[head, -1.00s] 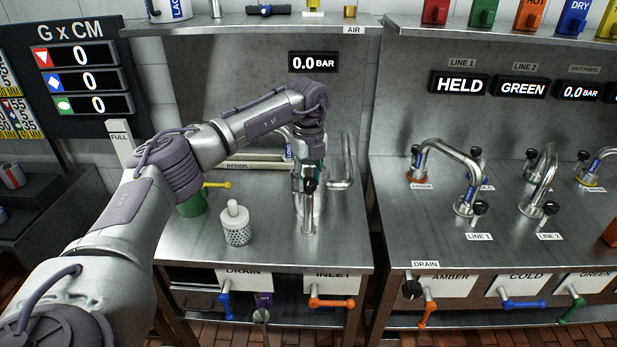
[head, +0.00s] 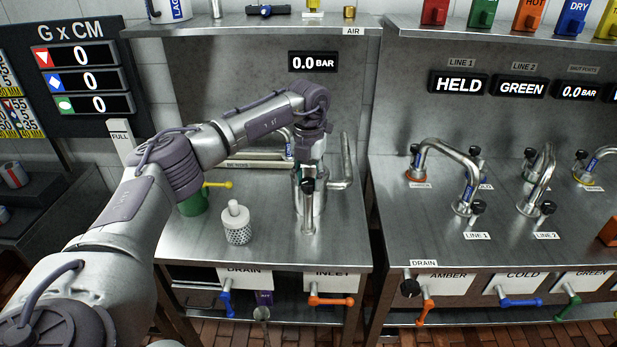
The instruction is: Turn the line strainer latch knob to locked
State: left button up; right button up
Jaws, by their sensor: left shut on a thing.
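The line strainer (head: 308,222) is a metal body with pipes on the left steel bench, partly hidden by my arm. A small black knob (head: 308,186) shows on its near side, in front of my wrist. My left gripper (head: 311,168) points down at the top of the strainer from above. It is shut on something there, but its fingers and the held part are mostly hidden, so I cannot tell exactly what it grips. My right gripper is not in view.
A white perforated strainer basket (head: 236,224) stands on the bench left of the strainer. A green container (head: 194,203) with a yellow handle is behind it. Orange (head: 331,301) and blue (head: 226,297) valve handles are on the bench front. A second bench with pipes is at right.

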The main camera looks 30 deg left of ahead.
pick_arm(q)
jog(key=m, duration=0.6)
jog(key=shift+m, duration=0.4)
dwell(0.3)
jog(key=o, duration=1.1)
jog(key=shift+o, duration=0.2)
jog(key=shift+n, duration=0.3)
